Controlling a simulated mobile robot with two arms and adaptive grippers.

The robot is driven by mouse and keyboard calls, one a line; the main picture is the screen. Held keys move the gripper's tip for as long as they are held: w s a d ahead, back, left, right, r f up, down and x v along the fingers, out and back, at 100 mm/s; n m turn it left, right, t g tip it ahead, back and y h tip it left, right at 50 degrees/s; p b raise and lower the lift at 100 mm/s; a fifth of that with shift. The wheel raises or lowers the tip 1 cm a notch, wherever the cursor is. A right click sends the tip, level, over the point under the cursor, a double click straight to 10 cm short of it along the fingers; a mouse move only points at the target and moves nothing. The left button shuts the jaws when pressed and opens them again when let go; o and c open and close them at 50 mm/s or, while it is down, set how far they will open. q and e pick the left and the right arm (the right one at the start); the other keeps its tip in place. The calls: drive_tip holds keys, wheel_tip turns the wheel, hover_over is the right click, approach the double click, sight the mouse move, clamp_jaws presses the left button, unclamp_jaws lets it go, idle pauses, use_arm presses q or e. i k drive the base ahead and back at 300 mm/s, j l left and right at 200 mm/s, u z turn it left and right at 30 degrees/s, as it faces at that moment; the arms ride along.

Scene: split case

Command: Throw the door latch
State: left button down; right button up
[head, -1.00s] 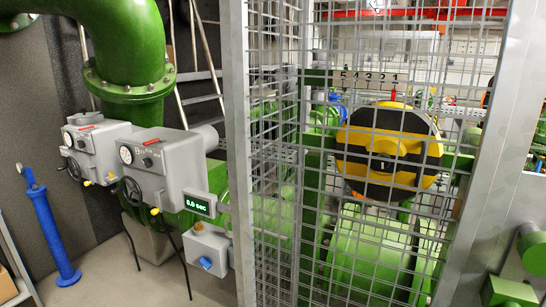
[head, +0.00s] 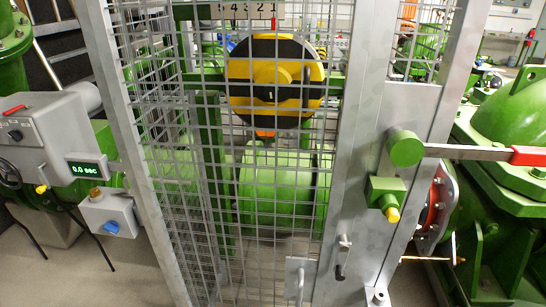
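The mesh cage door (head: 255,190) stands in the middle of the head view, in a grey metal frame. Low on the door is a pale plate with a handle (head: 300,278). A small latch-like fitting with a dark-tipped handle (head: 342,258) sits on the frame post just right of the door. I cannot tell for sure whether it is thrown. Neither of my grippers shows in the head view.
A green hub with a grey lever and red grip (head: 528,156) projects right from the frame post (head: 385,180). Grey control boxes (head: 55,135) stand at the left. Behind the mesh is a yellow-and-black striped disc (head: 275,82). Green machinery (head: 510,150) fills the right.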

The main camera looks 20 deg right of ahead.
sight(343, 250)
drive_tip(key=k+l+z, duration=0.15)
drive_tip(key=z, duration=0.3)
drive_tip(key=l+z, duration=0.25)
drive_tip(key=z, duration=0.15)
drive_tip(key=k, duration=0.05)
